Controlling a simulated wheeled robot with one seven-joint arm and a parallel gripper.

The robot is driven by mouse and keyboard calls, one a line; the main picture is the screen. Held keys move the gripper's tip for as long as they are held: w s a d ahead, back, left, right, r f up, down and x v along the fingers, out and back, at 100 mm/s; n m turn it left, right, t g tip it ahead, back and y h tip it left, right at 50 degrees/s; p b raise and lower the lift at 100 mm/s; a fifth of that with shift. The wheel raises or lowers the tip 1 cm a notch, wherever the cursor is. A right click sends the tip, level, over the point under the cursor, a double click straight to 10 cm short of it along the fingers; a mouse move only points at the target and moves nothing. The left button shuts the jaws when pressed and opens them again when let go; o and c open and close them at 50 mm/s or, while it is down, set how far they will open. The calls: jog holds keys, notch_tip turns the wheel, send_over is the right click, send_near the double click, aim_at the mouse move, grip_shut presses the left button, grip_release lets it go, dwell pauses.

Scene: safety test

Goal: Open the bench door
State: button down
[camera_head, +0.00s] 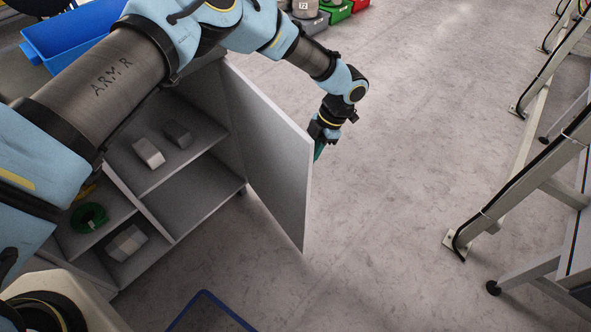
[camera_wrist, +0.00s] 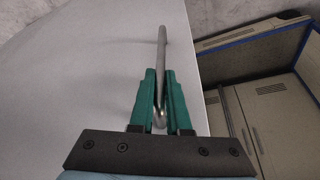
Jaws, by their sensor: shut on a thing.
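The bench door (camera_head: 268,150) is a flat grey panel that stands swung well out from the grey bench, with the shelves behind it in plain sight. In the wrist view the door's outer face (camera_wrist: 100,80) fills the left side. A metal bar handle (camera_wrist: 162,75) stands off this face near its free edge. My gripper (camera_wrist: 160,105) has its green fingers on either side of the handle and is shut on it. In the head view my gripper (camera_head: 319,150) is at the door's free edge, partly hidden behind the panel.
The open bench shelves (camera_head: 190,193) hold pale blocks (camera_head: 148,152) and a green ring-shaped roll (camera_head: 88,217). A blue bin (camera_head: 65,40) sits on the bench top. Metal frame legs (camera_head: 530,160) stand at the right. The floor (camera_head: 400,150) between door and frame is clear.

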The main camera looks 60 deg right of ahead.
jog(key=shift+s+d+n+b, duration=0.25)
jog(key=shift+d+n+b, duration=0.05)
jog(key=shift+d, duration=0.45)
jog(key=c, duration=0.9)
grip_release()
jog(key=shift+w, duration=0.1)
jog(key=b+v, duration=0.2)
jog(key=v, duration=0.8)
jog(key=shift+d+r, duration=0.25)
jog(key=shift+r, duration=0.1)
